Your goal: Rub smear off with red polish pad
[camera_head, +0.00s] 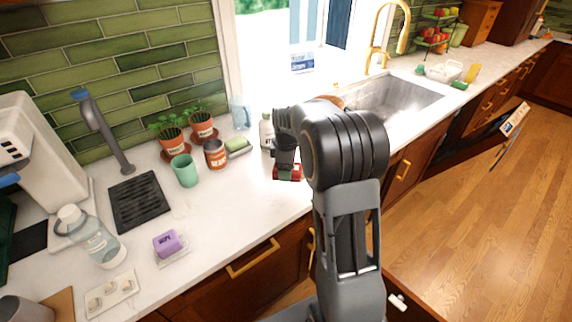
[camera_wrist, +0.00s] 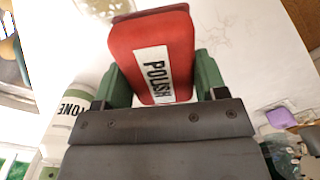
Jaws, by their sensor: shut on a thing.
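The red polish pad (camera_head: 288,173) is in my gripper (camera_head: 286,165), low over or on the white counter near its front edge. In the wrist view the red pad (camera_wrist: 153,50) carries a white POLISH label and sits between the green fingertips of my gripper (camera_wrist: 160,80). The gripper is shut on it. A faint smear of thin grey lines (camera_wrist: 212,38) lies on the white counter just beside the pad in the wrist view. I cannot make out the smear in the head view, where my arm covers part of the counter. Whether the pad touches the counter is unclear.
A white bottle (camera_head: 266,133) stands just behind the gripper. A purple block (camera_head: 167,242) sits further left. The sink (camera_head: 395,102) is at right. Counter left of the gripper is clear.

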